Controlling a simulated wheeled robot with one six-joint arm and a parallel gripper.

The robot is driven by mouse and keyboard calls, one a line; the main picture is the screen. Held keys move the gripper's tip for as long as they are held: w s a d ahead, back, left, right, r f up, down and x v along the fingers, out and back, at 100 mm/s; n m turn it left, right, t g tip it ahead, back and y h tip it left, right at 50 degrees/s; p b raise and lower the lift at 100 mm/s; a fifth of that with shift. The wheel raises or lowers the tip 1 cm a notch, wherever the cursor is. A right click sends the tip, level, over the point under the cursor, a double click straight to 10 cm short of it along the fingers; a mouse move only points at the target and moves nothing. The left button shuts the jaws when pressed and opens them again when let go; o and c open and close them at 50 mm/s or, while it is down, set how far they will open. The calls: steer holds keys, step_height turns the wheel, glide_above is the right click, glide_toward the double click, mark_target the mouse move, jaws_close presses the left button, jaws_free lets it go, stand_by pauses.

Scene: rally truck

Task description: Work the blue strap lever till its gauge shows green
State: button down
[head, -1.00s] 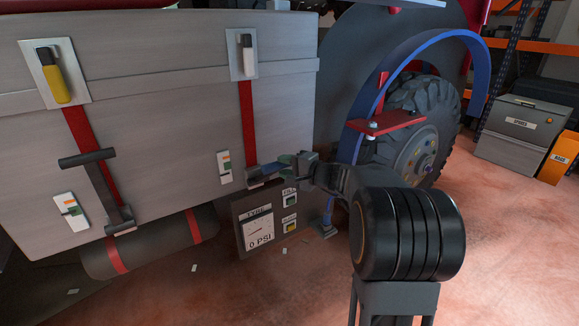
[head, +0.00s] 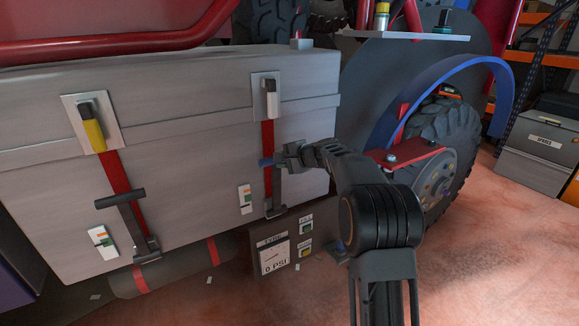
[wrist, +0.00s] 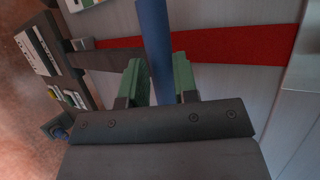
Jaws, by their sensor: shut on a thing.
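The blue strap lever's blue handle (head: 266,162) stands raised in front of the right-hand red strap (head: 267,138) on the grey box. Its dark arm (head: 277,185) runs down to a bracket low on the box. My gripper (head: 284,160) is shut on the blue handle from the right. In the wrist view the blue handle (wrist: 155,40) passes between my gripper's green finger pads (wrist: 158,82). The small white gauge (head: 245,198) is left of the lever, with orange and green marks; its reading is too small to tell.
A second strap with a black-handled lever (head: 120,199) and its own gauge (head: 102,241) is at left. The TYRE panel (head: 273,257) stands below the box. A red plate (head: 408,154) and the truck wheel (head: 440,150) are close right of my arm.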

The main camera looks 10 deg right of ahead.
steer(key=shift+w+a+r, duration=0.2)
steer(key=shift+w+a, duration=0.05)
steer(key=shift+w, duration=0.4)
steer(key=shift+r, duration=0.15)
steer(key=c, duration=1.1)
jaws_free()
steer(key=shift+w+a, duration=0.1)
steer(key=shift+o, duration=1.3)
steer(key=shift+f, duration=0.4)
steer(key=shift+f, duration=0.1)
